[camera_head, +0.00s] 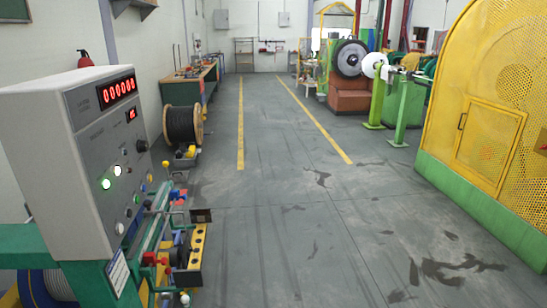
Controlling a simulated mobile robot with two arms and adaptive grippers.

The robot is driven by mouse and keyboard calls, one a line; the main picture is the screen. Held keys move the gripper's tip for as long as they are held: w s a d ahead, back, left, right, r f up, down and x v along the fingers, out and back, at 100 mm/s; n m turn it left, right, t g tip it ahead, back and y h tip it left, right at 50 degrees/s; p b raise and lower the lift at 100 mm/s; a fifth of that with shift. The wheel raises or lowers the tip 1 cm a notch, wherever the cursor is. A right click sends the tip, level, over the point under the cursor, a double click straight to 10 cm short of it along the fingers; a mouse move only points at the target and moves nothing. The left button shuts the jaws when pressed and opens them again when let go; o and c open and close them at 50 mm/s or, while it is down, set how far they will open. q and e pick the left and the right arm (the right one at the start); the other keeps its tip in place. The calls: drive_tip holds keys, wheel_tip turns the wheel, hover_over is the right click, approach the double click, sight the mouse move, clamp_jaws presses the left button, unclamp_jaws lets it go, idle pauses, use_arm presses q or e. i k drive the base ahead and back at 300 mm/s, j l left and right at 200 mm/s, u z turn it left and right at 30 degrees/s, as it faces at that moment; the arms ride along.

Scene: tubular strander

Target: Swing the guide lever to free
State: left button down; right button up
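Several small levers and knobs sit on the green-framed mechanism (160,235) at the lower left, beside the control box. They include a yellow knob (165,164), a red knob (149,258) and a white knob (184,298). I cannot tell which of them is the guide lever, or its position. A yellow bar with dark holes (197,246) stands at the right side of this mechanism. Neither of my grippers is in view.
A grey control box (85,160) with red digits and lit green buttons stands at the left. A cable reel (183,125) and a workbench (190,84) lie beyond it. A yellow perforated guard (490,110) stands at the right. The floor between is clear.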

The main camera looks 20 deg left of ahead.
sight(165, 163)
drive_tip(key=i+u, duration=0.15)
drive_tip(key=i, duration=0.35)
drive_tip(key=i+l+u, duration=0.1)
drive_tip(key=i, duration=0.4)
drive_tip(key=i+l+u, duration=0.15)
drive_tip(key=i, duration=0.4)
